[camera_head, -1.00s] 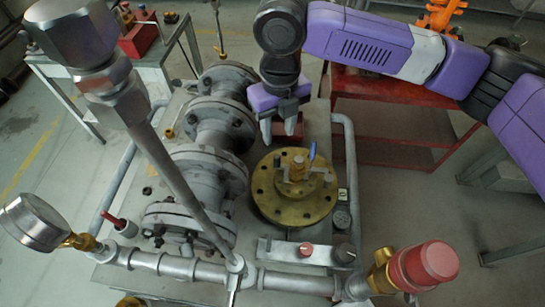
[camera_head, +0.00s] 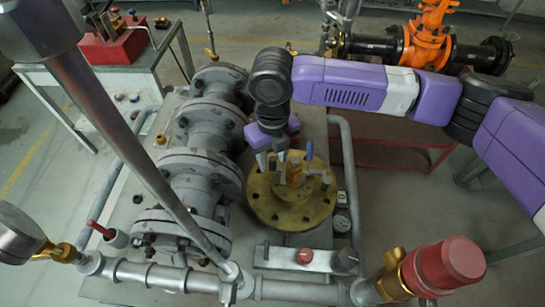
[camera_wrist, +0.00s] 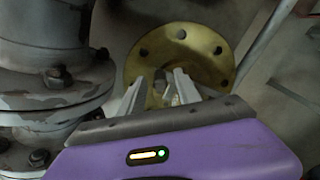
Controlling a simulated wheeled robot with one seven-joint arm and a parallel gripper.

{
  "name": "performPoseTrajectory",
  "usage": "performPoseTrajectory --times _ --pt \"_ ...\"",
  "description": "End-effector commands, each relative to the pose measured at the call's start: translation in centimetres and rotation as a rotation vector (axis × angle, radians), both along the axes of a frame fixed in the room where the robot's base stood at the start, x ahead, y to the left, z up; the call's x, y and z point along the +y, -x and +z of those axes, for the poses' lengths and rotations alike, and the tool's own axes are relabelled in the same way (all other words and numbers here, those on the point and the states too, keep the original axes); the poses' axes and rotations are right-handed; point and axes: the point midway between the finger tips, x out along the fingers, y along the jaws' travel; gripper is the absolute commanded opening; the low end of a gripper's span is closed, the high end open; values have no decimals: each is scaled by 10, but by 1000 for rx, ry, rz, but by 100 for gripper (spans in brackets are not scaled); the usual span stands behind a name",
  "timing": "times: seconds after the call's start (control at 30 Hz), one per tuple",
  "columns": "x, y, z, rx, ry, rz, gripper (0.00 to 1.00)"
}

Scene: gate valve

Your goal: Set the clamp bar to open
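A round brass flange (camera_head: 262,212) with bolt holes sits on the grey bench. A brass fitting (camera_head: 295,170) stands at its centre, with an upright blue-tipped lever (camera_head: 309,151) and small grey parts around it. I cannot tell clearly which part is the clamp bar. My gripper (camera_head: 271,160) is just left of the fitting, its fingers pointing down over the flange. In the wrist view the gripper (camera_wrist: 158,90) is open, with the brass flange (camera_wrist: 205,68) beyond it. A small grey part (camera_wrist: 159,78) shows between the fingers; contact cannot be told.
Grey flanged pipework (camera_head: 205,130) stands close on the left. A slanting metal pipe (camera_head: 130,150) crosses the foreground.

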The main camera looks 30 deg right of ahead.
Motion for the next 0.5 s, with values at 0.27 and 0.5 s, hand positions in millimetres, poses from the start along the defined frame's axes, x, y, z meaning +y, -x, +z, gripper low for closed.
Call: performPoseTrajectory --times 0.27,0.5 --pt "0 0 -8 0 1 0 40" --pt "0 0 -8 0 1 0 14"
